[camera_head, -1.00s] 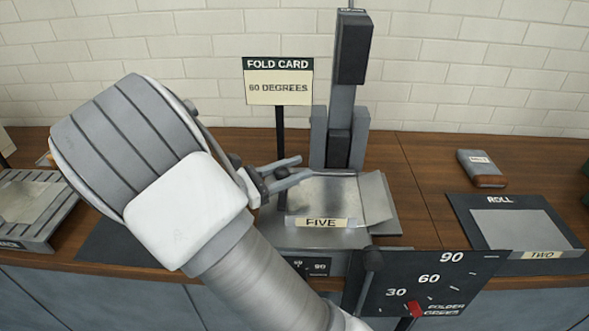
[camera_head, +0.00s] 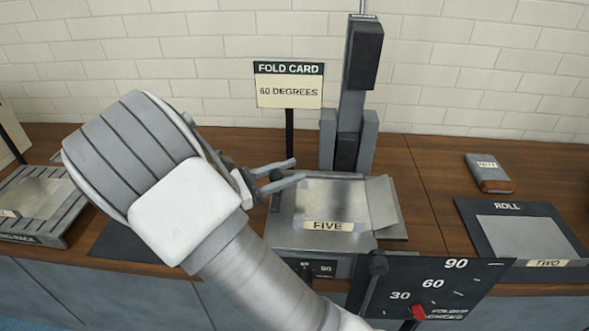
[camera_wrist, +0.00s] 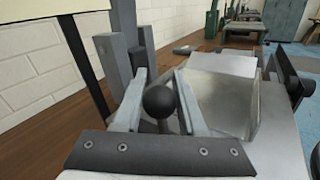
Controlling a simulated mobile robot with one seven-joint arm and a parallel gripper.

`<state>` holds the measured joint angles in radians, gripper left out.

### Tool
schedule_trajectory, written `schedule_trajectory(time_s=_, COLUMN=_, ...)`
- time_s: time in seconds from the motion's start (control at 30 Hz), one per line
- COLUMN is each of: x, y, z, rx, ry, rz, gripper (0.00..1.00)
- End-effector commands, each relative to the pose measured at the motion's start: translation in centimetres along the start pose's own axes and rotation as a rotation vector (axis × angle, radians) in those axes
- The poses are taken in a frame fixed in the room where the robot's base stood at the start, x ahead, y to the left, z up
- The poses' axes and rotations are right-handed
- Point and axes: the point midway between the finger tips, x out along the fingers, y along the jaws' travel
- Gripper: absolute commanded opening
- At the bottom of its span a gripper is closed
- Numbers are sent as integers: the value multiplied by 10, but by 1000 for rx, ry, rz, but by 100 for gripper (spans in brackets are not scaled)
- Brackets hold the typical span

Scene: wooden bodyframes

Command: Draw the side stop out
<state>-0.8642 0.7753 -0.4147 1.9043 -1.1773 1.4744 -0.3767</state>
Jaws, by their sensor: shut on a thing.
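The folder (camera_head: 320,240) stands on the bench, its light bed plate bearing a FIVE label (camera_head: 327,226). My gripper (camera_head: 298,170) reaches in at the folder's left edge, fingers pointing right. In the wrist view, my gripper's two grey fingers (camera_wrist: 160,74) are shut on the dark ball knob (camera_wrist: 159,101) of what appears to be the side stop. The knob sits between them, on the left of the bed plate (camera_wrist: 222,95).
A FOLD CARD sign (camera_head: 289,85) reading 60 DEGREES stands behind the folder. A dark degree dial (camera_head: 440,285) with a red pointer is in front, at right. A ROLL tray (camera_head: 515,225) and small block (camera_head: 488,172) lie right; a rack (camera_head: 40,200) stands left.

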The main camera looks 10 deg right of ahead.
Motion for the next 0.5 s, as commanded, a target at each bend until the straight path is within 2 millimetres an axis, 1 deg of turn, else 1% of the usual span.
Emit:
schedule_trajectory(time_s=0.03, x=-4, y=3, z=-1, rx=2, ry=6, rz=11, gripper=0)
schedule_trajectory(time_s=0.1, x=-4, y=3, z=-1, rx=3, ry=6, rz=12, gripper=0)
schedule_trajectory(time_s=0.13, x=-4, y=3, z=-1, rx=3, ry=6, rz=13, gripper=44)
schedule_trajectory(time_s=0.27, x=-4, y=3, z=-1, rx=3, ry=5, rz=11, gripper=67)
schedule_trajectory(time_s=0.3, x=-3, y=2, z=-1, rx=3, ry=5, rz=11, gripper=70)
schedule_trajectory(time_s=0.5, x=-2, y=2, z=0, rx=2, ry=3, rz=8, gripper=70)
